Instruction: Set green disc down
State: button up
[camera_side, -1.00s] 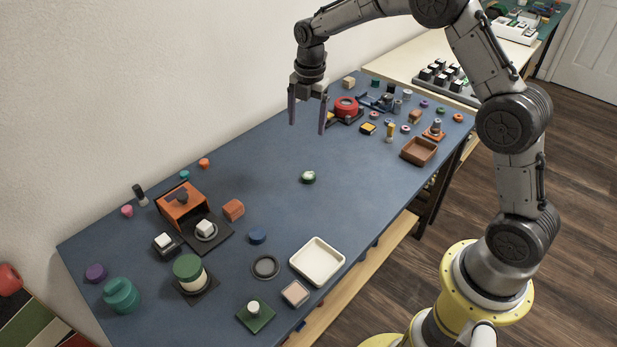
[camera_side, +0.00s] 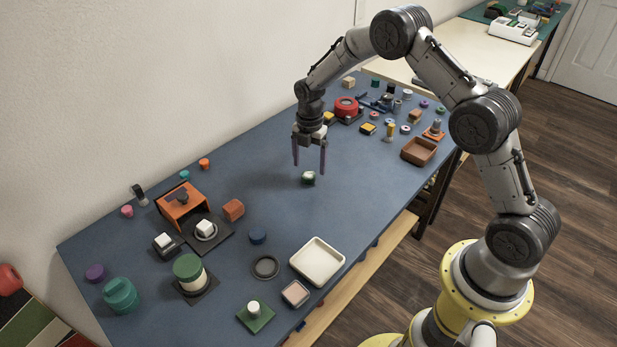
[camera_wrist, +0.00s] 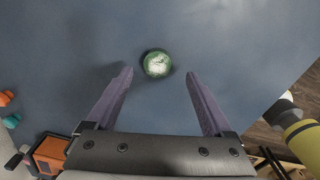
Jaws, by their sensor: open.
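The green disc (camera_side: 308,178) lies on the blue tabletop (camera_side: 345,205), in an open patch near its middle. It is small and round with a pale, whitish patch on top. My gripper (camera_side: 309,170) is open and empty, pointing down, with its fingertips near the disc in the side view. In the wrist view the disc (camera_wrist: 157,64) sits just beyond the gap between the two spread purple fingers (camera_wrist: 160,78), a little left of centre. The fingers do not hold it. The exact height of the fingertips above the table is hard to tell.
An orange block (camera_side: 233,210), an orange housing (camera_side: 184,204), a white tray (camera_side: 317,262) and a green-lidded jar (camera_side: 189,271) stand toward the near left. A brown tray (camera_side: 419,151) and a red reel (camera_side: 346,107) are toward the far right. The table around the disc is clear.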

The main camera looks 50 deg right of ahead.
aim_at(309, 174)
jog(key=shift+w+d+f, duration=0.1)
jog(key=shift+w+f, duration=0.05)
jog(key=shift+f, duration=0.8)
jog(key=shift+w+d+f, duration=0.1)
jog(key=shift+f, duration=0.85)
grip_shut()
jog(key=shift+r, duration=0.15)
